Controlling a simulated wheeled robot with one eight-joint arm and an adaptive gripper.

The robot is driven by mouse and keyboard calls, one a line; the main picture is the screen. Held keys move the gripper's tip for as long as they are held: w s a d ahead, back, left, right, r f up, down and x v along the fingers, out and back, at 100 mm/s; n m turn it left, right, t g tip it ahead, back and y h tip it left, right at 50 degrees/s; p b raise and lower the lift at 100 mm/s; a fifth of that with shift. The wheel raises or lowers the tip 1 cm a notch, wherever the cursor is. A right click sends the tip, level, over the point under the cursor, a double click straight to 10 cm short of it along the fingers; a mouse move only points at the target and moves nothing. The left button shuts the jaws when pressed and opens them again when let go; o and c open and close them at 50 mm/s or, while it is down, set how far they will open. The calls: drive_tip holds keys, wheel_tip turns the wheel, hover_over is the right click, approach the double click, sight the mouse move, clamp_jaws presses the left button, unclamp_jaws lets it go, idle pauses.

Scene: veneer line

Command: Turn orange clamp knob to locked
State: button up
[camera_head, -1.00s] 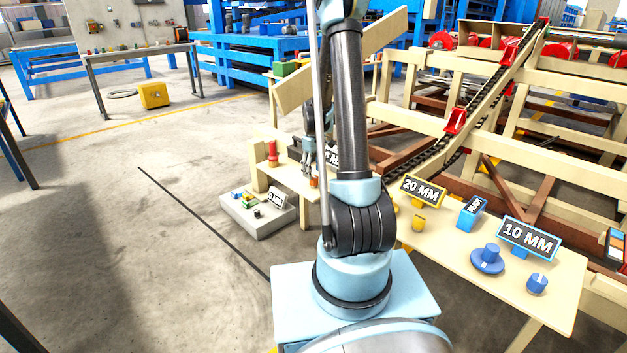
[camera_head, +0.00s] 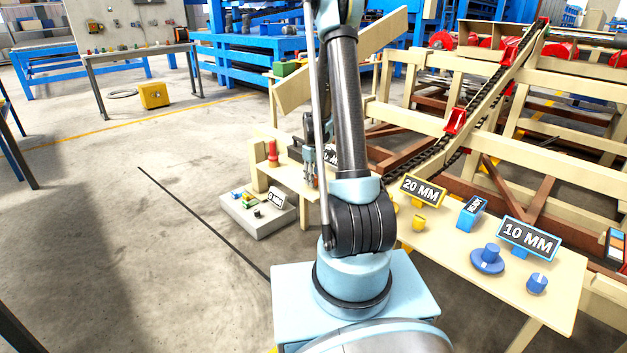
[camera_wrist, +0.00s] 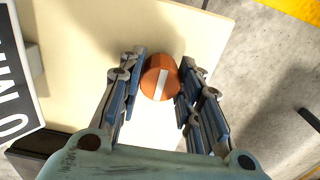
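The orange clamp knob (camera_wrist: 160,83), round with a white line across its face, stands on the pale bench top in the wrist view. The line runs nearly along the view, slightly tilted. My gripper (camera_wrist: 162,78) has its fingers on either side of the knob, very close to it. The fingers appear open; firm contact is not clear. In the head view my gripper (camera_head: 311,172) is low over the bench, left of my arm, and the knob is not clearly visible there.
A dark sign (camera_wrist: 12,75) stands left of the knob in the wrist view. A red knob (camera_head: 273,154) stands on the bench to the left. The 20 MM (camera_head: 421,191) and 10 MM (camera_head: 528,237) signs and blue and yellow parts lie right of my arm.

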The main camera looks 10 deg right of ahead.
drive_tip(key=shift+m, duration=0.4)
drive_tip(key=m, duration=0.3)
drive_tip(key=shift+m, duration=0.4)
drive_tip(key=m, duration=0.4)
drive_tip(key=shift+m, duration=0.3)
drive_tip(key=m, duration=0.8)
drive_tip(key=shift+m, duration=0.3)
drive_tip(key=o, duration=1)
drive_tip(key=shift+o, duration=0.2)
